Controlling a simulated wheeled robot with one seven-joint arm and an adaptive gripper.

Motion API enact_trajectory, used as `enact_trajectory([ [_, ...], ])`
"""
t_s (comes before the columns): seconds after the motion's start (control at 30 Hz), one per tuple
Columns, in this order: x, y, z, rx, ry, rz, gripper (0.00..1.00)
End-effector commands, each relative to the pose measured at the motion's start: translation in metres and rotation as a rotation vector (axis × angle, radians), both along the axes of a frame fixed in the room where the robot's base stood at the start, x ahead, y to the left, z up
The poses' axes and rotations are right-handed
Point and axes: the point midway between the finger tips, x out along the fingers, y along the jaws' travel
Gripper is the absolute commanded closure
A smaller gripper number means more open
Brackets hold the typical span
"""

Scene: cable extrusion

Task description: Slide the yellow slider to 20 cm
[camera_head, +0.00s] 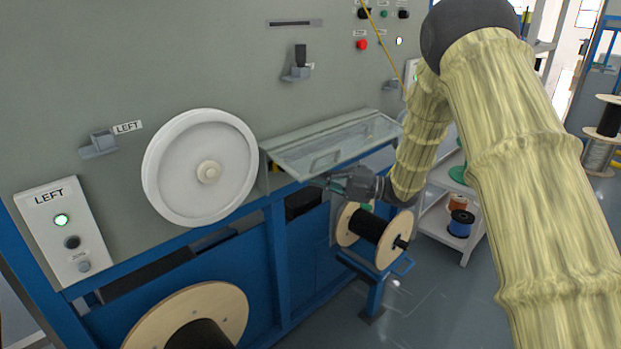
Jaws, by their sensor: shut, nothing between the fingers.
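I cannot make out a yellow slider or a centimetre scale in the head view. My gripper (322,182) is shut and empty. Its fingertips point left, at the lower front edge of a clear tilted cover (340,142) on the machine. I cannot tell whether they touch the cover. My arm, in a pale yellow sleeve, fills the right side and hides part of the machine behind it.
A white wheel (165,172) is left of the cover. A LEFT button panel (66,236) is at far left. A black cable spool (374,228) stands below my gripper, and a larger wooden spool (222,302) is lower left. Open floor (425,305) is at lower right.

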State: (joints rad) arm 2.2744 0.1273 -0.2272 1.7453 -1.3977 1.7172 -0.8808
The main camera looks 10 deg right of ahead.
Motion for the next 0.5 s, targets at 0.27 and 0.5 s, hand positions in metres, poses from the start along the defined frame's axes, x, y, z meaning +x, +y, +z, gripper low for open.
enact_trajectory([
  [0.27, 0.014, 0.044, 0.005, 0.001, 0.0, 0.004, 1.0],
  [0.5, 0.023, 0.071, 0.009, 0.002, 0.001, 0.001, 1.0],
])
